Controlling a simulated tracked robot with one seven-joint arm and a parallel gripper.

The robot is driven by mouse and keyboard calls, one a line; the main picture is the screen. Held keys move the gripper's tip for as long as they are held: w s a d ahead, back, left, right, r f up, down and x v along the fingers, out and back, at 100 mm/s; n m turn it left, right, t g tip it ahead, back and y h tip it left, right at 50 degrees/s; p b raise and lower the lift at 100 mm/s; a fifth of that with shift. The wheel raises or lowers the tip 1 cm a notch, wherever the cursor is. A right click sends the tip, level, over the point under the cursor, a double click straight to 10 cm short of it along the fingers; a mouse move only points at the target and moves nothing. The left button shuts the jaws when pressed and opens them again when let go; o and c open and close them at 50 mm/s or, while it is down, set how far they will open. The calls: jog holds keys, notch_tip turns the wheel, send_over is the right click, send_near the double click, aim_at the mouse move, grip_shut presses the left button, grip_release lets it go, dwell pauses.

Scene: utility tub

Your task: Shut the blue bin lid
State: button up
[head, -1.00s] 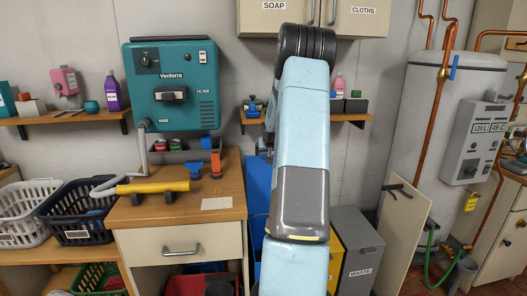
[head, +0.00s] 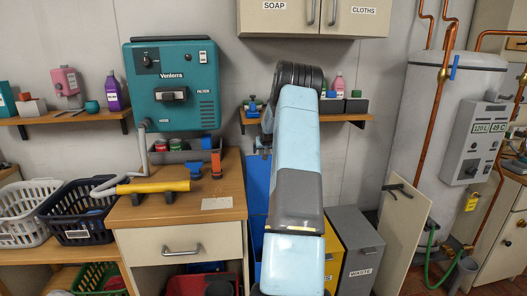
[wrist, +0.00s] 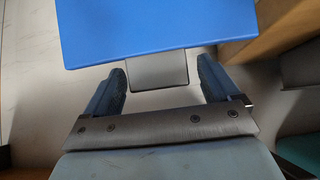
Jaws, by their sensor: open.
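The blue bin lid (head: 257,178) stands raised against the wall in the head view, partly hidden behind my arm. The blue bin body (head: 256,238) shows as a strip below it. In the wrist view the blue lid (wrist: 158,28) fills the top, with a grey tab (wrist: 158,72) on its near edge. My gripper (wrist: 160,78) is open, one finger to each side of the tab in the picture. I cannot tell whether the fingers touch it. In the head view my fingers are mostly hidden behind the arm.
A yellow bin (head: 330,245) and a grey WASTE bin (head: 356,252) stand to the right of the blue bin. A wooden counter (head: 215,215) stands close on its left. A wall shelf (head: 345,118) with bottles and boxes hangs above, and a loose panel (head: 402,235) leans at the right.

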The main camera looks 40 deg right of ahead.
jog(key=shift+c, duration=0.3)
jog(key=c, duration=1.4)
jog(key=shift+a, duration=0.1)
